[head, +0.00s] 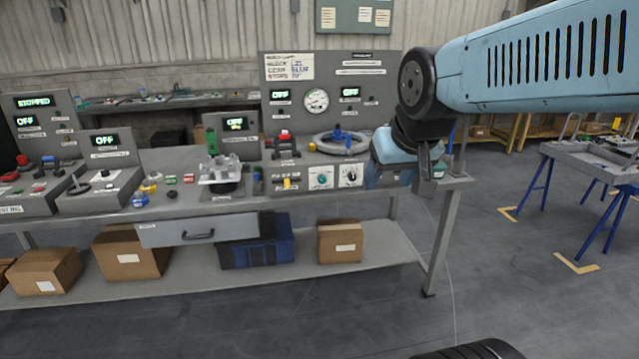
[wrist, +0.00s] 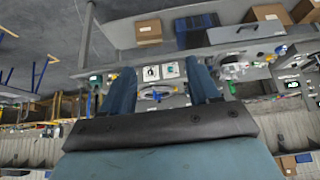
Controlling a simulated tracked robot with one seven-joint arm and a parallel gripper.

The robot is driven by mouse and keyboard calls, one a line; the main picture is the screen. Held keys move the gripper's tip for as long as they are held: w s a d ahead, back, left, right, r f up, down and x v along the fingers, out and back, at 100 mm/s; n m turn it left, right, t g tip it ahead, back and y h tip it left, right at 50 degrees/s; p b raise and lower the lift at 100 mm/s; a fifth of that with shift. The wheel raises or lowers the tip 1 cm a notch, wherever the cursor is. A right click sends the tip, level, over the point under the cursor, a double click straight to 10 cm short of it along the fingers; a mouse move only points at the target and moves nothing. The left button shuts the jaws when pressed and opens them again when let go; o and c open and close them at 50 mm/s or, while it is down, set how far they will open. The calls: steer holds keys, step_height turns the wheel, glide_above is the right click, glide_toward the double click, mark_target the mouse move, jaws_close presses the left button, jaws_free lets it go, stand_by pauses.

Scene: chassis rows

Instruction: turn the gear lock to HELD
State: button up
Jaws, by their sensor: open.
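My gripper (head: 402,178) is open and empty in front of the right end of the workbench (head: 240,202). In the wrist view its two blue fingers (wrist: 160,74) are apart, with the bench's control panel between and beyond them. The low front panel carries a yellow lever (head: 287,184), a teal knob (head: 321,178) and a dark knob (head: 350,176) on white plates. The two plates also show in the wrist view, between the fingertips. The labels are too small to read, so I cannot tell which control is the gear lock or where it is set.
A grey ring with a blue handle (head: 341,142) and a red-handled device (head: 285,145) sit behind the low panel. A gauge (head: 316,100) stands above. A metal fixture (head: 220,173) is farther left.

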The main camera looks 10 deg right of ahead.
mark_target(323, 181)
steer(key=w+f+t, duration=0.2)
steer(key=w+f, duration=0.1)
steer(key=w, duration=0.7)
steer(key=w+f+t, duration=0.2)
steer(key=w+f, duration=0.1)
steer(key=w, duration=0.8)
steer(key=w+f+t, duration=0.1)
steer(key=w+f, duration=0.2)
steer(key=w, duration=0.7)
steer(key=w+f+m+t, duration=0.1)
steer(key=w+f+t, duration=0.1)
steer(key=w+f, duration=0.35)
steer(key=w+f+m+t, duration=0.1)
steer(key=w+f+t, duration=0.15)
steer(key=f, duration=0.65)
steer(key=w+f+m+t, duration=0.15)
steer(key=w+f, duration=0.25)
steer(key=f, duration=0.4)
steer(key=shift+n, duration=0.45)
steer(key=w, duration=1.4)
steer(key=shift+d+r, duration=0.2)
steer(key=shift+r, duration=0.05)
